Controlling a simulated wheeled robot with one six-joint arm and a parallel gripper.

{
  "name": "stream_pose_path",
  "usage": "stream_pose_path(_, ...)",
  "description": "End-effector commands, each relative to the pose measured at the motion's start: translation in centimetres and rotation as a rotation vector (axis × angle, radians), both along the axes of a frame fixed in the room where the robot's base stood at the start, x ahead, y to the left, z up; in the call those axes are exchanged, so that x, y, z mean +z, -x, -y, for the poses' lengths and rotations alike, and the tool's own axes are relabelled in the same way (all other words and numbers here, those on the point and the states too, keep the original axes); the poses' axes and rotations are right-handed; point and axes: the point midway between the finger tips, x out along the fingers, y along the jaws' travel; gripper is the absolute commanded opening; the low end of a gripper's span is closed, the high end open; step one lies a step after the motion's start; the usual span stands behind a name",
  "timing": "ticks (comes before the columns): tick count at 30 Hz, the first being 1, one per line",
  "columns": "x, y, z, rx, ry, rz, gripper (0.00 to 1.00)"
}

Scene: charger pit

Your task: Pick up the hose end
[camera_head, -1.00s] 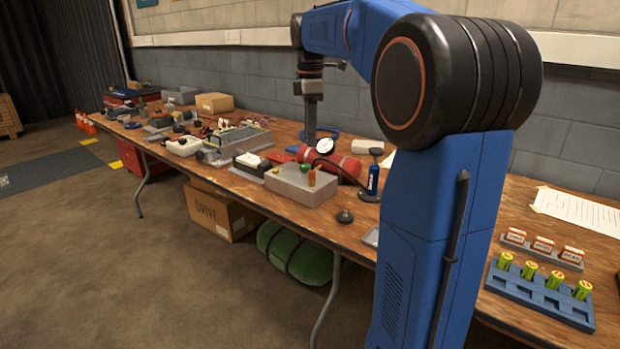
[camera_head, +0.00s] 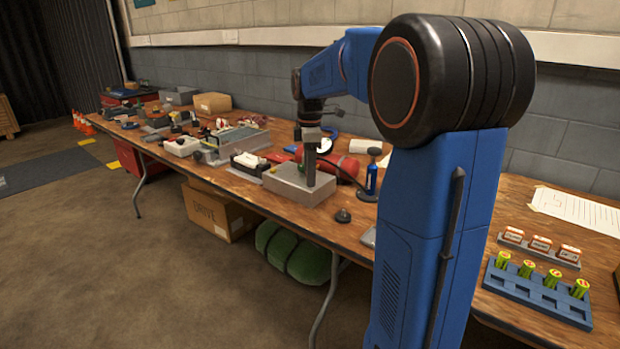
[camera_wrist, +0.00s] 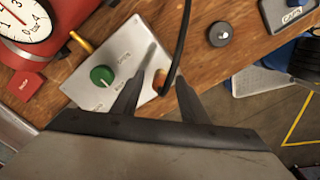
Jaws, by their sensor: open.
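The black hose (camera_wrist: 185,35) comes down from the top of the wrist view and its lower end (camera_wrist: 164,90) lies between my fingers, over the grey metal box. An orange-brown piece (camera_wrist: 158,79) shows beside it; I cannot tell whether it belongs to the hose. My gripper (camera_wrist: 159,78) is open, with one finger on each side of the hose end and no visible grip on it. In the head view my gripper (camera_head: 311,182) points down at the grey box (camera_head: 288,187), and hides the hose end there.
The grey box bears a green knob (camera_wrist: 102,75) near my left finger. A pressure gauge (camera_wrist: 25,25) and a red cylinder (camera_head: 346,165) are close by. A blue pump (camera_head: 371,180) and a black knob (camera_wrist: 220,33) stand to the right. Bare wood shows around the knob.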

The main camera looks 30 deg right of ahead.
Motion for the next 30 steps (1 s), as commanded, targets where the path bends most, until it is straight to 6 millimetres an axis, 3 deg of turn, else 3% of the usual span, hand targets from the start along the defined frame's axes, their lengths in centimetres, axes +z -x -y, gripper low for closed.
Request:
stream_pose_path(10,-0.9,0.0,0.0,0.0,0.0,0.0,0.4)
stream_pose_path(15,-0.9,0.0,0.0,0.0,0.0,0.0,0.02)
stream_pose_path(16,-0.9,0.0,0.0,0.0,0.0,0.0,0.0)
stream_pose_path(25,-0.7,0.0,0.0,0.0,0.0,0.001,0.0)
stream_pose_path(30,1.1,-0.1,0.0,0.0,0.001,0.003,0.0)
